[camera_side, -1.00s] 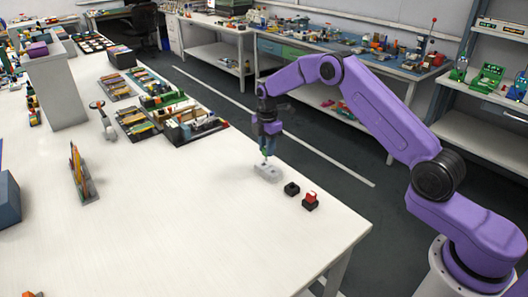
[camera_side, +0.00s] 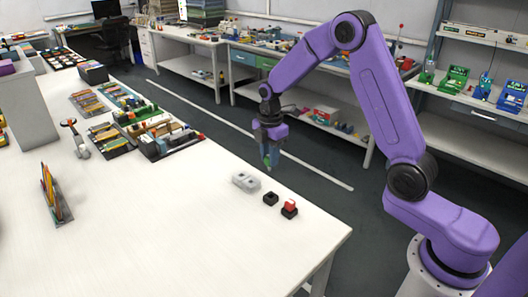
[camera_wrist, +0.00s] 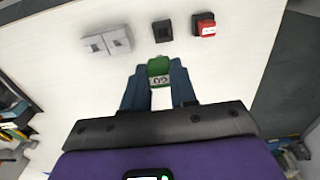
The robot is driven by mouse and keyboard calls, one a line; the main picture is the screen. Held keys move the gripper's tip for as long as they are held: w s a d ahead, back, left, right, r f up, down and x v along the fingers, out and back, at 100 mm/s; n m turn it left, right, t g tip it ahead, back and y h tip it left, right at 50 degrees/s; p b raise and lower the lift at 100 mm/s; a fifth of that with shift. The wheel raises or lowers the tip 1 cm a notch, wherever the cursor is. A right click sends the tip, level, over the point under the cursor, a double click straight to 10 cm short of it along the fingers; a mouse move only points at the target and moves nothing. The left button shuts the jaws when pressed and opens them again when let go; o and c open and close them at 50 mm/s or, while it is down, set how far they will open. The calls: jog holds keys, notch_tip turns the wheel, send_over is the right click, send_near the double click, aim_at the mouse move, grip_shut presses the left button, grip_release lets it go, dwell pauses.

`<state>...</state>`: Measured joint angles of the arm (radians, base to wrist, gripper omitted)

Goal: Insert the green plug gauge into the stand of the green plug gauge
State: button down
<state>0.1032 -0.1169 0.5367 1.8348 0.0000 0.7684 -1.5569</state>
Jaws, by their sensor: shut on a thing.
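The green plug gauge (camera_wrist: 159,68) is held between the two blue fingers of my gripper (camera_wrist: 160,88) in the wrist view, with a white label on its face. In the side view my gripper (camera_side: 270,160) is raised above the table's right edge, and the gauge is a small, unclear green spot. A small black block (camera_side: 270,198) with an empty square recess (camera_wrist: 162,31) stands on the table; it looks like the stand of the green plug gauge. The gauge is apart from it.
A grey block (camera_side: 245,181) with two openings lies left of the black stand. A second black stand (camera_side: 289,212) with a red gauge (camera_wrist: 207,28) in it is to the right. Trays of parts (camera_side: 165,140) lie farther back.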

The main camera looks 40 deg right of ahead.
jog(key=f, duration=0.3)
jog(key=shift+s+d, duration=0.1)
jog(key=shift+s, duration=0.25)
jog(key=shift+f, duration=0.1)
jog(key=shift+f, duration=2.85)
jog(key=shift+f, duration=1.65)
jog(key=c, duration=0.8)
grip_release()
notch_tip(320, 180, up, 17)
jog(key=shift+r, duration=0.2)
